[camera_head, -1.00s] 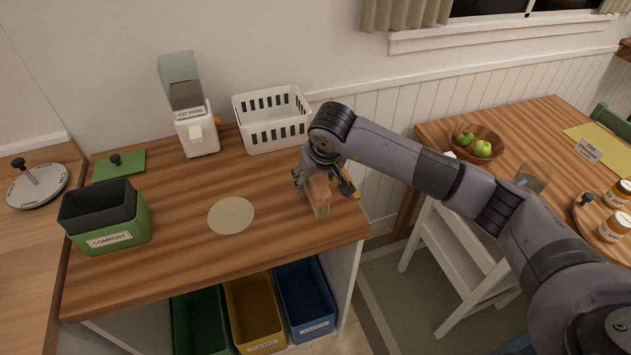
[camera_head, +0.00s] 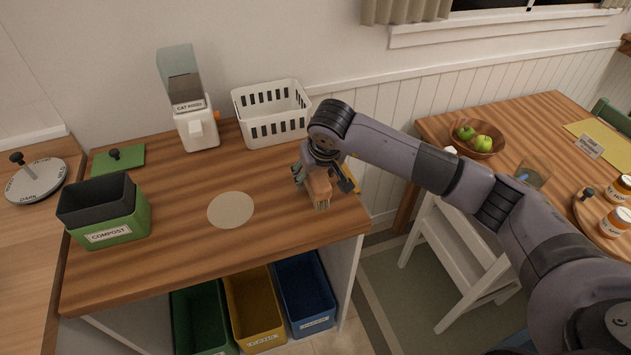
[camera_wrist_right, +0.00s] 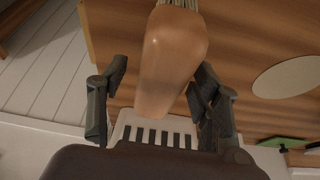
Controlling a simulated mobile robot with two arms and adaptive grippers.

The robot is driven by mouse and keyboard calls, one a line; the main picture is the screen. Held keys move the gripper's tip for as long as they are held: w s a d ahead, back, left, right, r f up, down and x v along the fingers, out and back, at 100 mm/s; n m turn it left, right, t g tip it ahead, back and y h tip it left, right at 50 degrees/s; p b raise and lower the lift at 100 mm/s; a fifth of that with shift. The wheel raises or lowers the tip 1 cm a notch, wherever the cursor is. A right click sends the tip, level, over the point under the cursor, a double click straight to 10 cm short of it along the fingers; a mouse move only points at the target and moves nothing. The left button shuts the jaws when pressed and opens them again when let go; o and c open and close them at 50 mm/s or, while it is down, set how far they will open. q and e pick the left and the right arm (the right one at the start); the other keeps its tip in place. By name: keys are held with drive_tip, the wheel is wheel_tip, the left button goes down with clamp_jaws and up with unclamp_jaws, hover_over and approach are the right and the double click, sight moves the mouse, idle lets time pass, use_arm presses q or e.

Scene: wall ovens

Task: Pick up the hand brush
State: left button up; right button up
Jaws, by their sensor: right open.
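The hand brush (camera_head: 320,188) has a tan wooden body and pale bristles. It is at the right end of the wooden counter, under my right gripper (camera_head: 325,182). In the right wrist view the brush's smooth body (camera_wrist_right: 172,62) lies between the two dark fingers of the right gripper (camera_wrist_right: 158,98), which are spread apart. A gap shows on the left finger's side; the right finger is close to the brush, and I cannot tell whether it touches. My left gripper is not in view.
A white basket (camera_head: 272,130) and a cat food dispenser (camera_head: 196,128) stand at the counter's back. A green compost bin (camera_head: 110,232) is at left. A pale round mat (camera_head: 231,210) lies mid-counter. A white chair (camera_head: 462,262) and a table with a fruit bowl (camera_head: 478,151) are at right.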

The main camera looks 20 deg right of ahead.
drive_tip(key=shift+c, duration=0.5)
drive_tip(key=c, duration=1.2)
